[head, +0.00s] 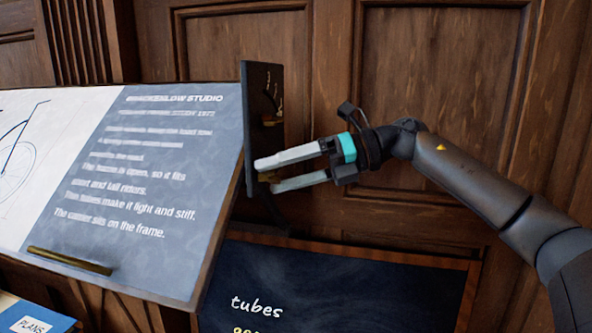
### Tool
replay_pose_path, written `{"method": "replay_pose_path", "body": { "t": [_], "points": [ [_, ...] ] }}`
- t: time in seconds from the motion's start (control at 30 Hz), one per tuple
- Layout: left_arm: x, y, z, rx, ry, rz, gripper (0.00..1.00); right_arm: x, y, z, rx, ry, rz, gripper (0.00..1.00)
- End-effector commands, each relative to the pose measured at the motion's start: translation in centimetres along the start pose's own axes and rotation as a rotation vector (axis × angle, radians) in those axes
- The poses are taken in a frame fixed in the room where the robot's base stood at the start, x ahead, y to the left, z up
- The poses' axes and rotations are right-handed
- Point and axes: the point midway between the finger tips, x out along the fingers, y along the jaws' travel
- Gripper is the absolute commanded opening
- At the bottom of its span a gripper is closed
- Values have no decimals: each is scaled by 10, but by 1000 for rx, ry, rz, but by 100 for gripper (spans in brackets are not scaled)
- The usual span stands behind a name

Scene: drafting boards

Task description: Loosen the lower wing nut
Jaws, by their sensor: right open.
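A dark upright plate (258,110) stands at the right edge of the tilted drafting board. A brass wing nut (273,97) shows on the upper part of its face. Lower down, a small brass piece (267,177), which looks like the lower wing nut, shows between my right gripper's fingertips and is mostly hidden by them. My right gripper (266,175) reaches in from the right with its two pale fingers apart, one above and one below this piece. I cannot tell whether the fingers touch it. My left gripper is not in view.
The drafting board (205,200) carries a printed sheet and a brass ledge (68,261). A framed chalkboard (350,285) stands below my right arm. A blue folder labelled PLANS (38,318) lies at lower left. Wood panelling (430,60) closes the back.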

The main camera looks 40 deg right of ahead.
Motion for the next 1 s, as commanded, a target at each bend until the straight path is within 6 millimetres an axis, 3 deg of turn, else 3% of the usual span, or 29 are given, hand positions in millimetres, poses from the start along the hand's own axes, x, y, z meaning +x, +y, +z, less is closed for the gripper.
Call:
{"method": "replay_pose_path", "body": {
  "t": [0.17,0.5,0.7,1.0],
  "points": [
    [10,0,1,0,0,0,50,-19,-3,-1,2,-2,-6,98],
    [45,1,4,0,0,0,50,-96,-4,-2,1,-4,-6,98],
    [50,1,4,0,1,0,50,-132,-1,0,0,-3,-3,98],
    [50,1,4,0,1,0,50,-151,0,0,-1,0,0,98]
  ]
}}
